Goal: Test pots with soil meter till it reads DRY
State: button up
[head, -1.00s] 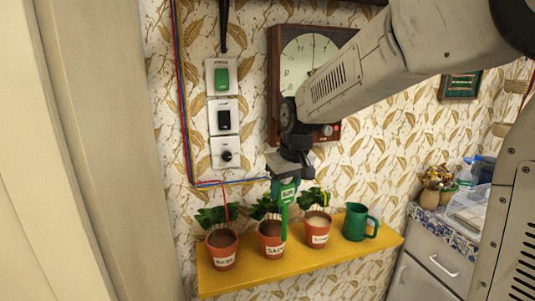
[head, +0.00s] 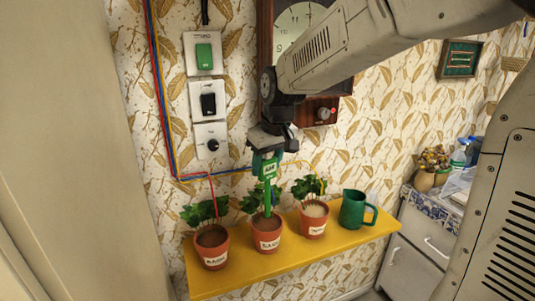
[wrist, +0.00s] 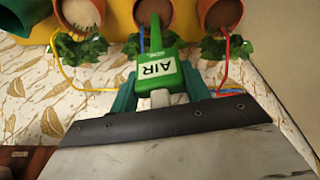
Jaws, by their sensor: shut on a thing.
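My gripper (head: 268,153) is shut on the green soil meter (head: 266,165), whose green probe points down at the middle pot (head: 267,234). In the wrist view the meter's label (wrist: 157,69) reads AIR. The probe's tip appears over the middle pot's brown soil; I cannot tell whether it touches. The left pot (head: 212,248) has brown soil and a red wire. The right pot (head: 313,222) has paler soil and a yellow wire. All three are terracotta with leafy plants and white labels too small to read surely.
The pots stand on a yellow shelf (head: 235,277) with a green jug (head: 355,210) at the right. Wall switches (head: 205,100) and coloured wires are at the left. A clock (head: 293,25) hangs behind my arm. A cabinet (head: 418,245) stands at the right.

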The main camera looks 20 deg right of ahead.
send_over(267, 216)
jog(key=shift+s+d+f+x, duration=0.1)
jog(key=shift+s+d+x, duration=0.15)
jog(key=shift+x, duration=1.3)
jog(key=shift+s+d+f+x, duration=0.1)
jog(key=shift+s+d+x, duration=0.1)
jog(key=shift+x, duration=1.3)
jog(key=shift+s+d+x, duration=0.1)
jog(key=shift+s+x, duration=0.15)
jog(key=shift+x, duration=1.3)
jog(key=shift+r, duration=0.1)
jog(key=shift+r, duration=5.4)
